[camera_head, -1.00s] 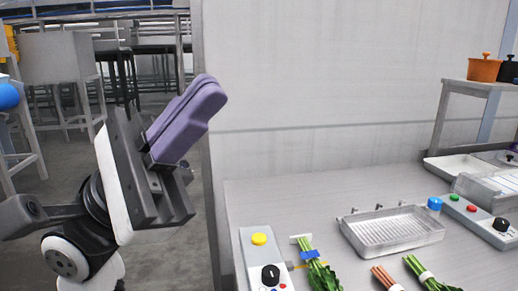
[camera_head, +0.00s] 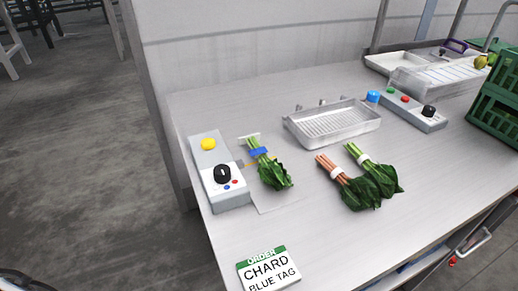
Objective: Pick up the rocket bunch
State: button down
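Three leafy bunches lie on the metal counter (camera_head: 330,235). One bunch (camera_head: 270,167) with green stems and a blue tag lies at the left, by a control box. A bunch with pinkish-brown stems and a white band (camera_head: 350,188) lies in the middle. A bunch with green stems and a white band (camera_head: 378,172) lies just right of it, their leaves close together or touching. No label on the bunches names the rocket, so I cannot tell which it is. My gripper is out of view; only a dark part of my arm shows at the bottom left corner.
A control box (camera_head: 214,177) with a yellow button and black knob stands left. An order card (camera_head: 268,270) reads "CHARD BLUE TAG". A ribbed metal tray (camera_head: 331,125) is behind the bunches. A second control box (camera_head: 414,110) and green crates (camera_head: 497,105) stand right. The front counter is mostly clear.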

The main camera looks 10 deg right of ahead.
aim_at(274, 173)
jog(key=k+j+z, duration=0.15)
jog(key=j+z, duration=0.15)
jog(key=j, duration=0.2)
jog(key=k+j+z, duration=0.25)
jog(key=j, duration=0.25)
jog(key=k+j+z, duration=0.1)
jog(key=j+z, duration=0.2)
jog(key=j, duration=0.15)
jog(key=k+j+z, duration=0.3)
jog(key=i+j, duration=0.1)
jog(key=i, duration=0.95)
